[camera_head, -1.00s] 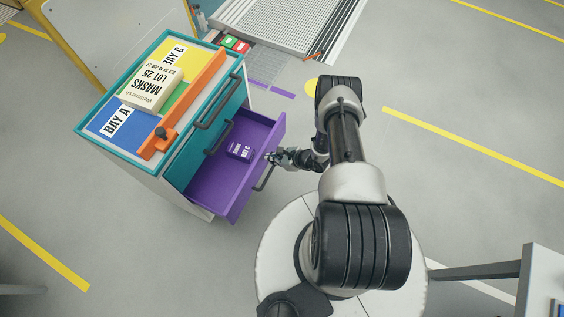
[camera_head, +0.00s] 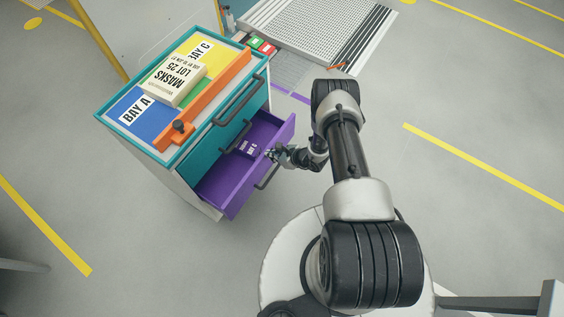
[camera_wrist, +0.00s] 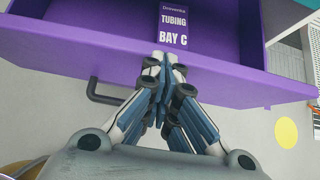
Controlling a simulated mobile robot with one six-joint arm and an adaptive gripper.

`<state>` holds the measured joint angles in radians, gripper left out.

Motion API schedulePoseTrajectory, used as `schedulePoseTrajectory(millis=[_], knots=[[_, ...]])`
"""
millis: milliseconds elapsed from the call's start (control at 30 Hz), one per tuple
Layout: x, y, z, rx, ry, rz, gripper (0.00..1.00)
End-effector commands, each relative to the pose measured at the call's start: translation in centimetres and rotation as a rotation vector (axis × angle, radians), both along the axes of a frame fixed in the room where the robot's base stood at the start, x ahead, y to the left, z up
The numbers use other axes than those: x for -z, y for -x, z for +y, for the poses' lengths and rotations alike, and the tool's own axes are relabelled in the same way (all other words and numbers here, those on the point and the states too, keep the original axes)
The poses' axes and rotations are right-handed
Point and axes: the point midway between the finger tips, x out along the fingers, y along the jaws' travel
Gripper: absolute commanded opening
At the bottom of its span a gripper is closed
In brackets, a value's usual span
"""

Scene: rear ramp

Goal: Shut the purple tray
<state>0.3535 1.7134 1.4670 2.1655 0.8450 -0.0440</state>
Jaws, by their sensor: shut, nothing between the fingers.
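The purple tray (camera_head: 222,190) is the lowest drawer of a teal and white cabinet (camera_head: 110,115) and stands partly pulled out. In the wrist view its purple front panel (camera_wrist: 225,84) runs across the picture, with a dark handle (camera_wrist: 95,92) left of my gripper. A purple box labelled Tubing, Bay C (camera_wrist: 173,25) lies inside the tray; the head view also shows it (camera_head: 249,147). My gripper (camera_head: 272,155) is shut and empty at the tray's front panel. Its fingertips (camera_wrist: 165,60) overlap the panel's top edge in the wrist view; I cannot tell whether they touch.
A white Masks box (camera_head: 175,86) lies on the cabinet top beside an orange bar (camera_head: 213,98). The teal drawers above look shut, with dark handles sticking out. A grey ramp (camera_head: 305,32) lies behind. The floor left and in front of the cabinet is clear.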

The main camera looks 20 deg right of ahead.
Motion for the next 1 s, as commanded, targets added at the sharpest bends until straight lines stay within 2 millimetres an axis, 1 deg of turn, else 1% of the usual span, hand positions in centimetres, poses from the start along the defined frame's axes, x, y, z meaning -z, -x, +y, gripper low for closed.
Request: schedulePoseTrajectory(millis=[33, 200, 433, 667, 1000], knots=[[0.4, -1.1, 0.9, -0.007, 0.002, -0.003, 0.0], [0.5, -4.0, 3.1, -0.004, 0.002, -0.003, 0.0], [0.3, -6.8, 5.2, -0.002, 0.001, 0.0, 0.0], [0.2, -8.0, 6.1, 0.0, 0.001, 0.001, 0.0], [0.0, -8.2, 6.2, 0.0, 0.001, 0.001, 0.0]])
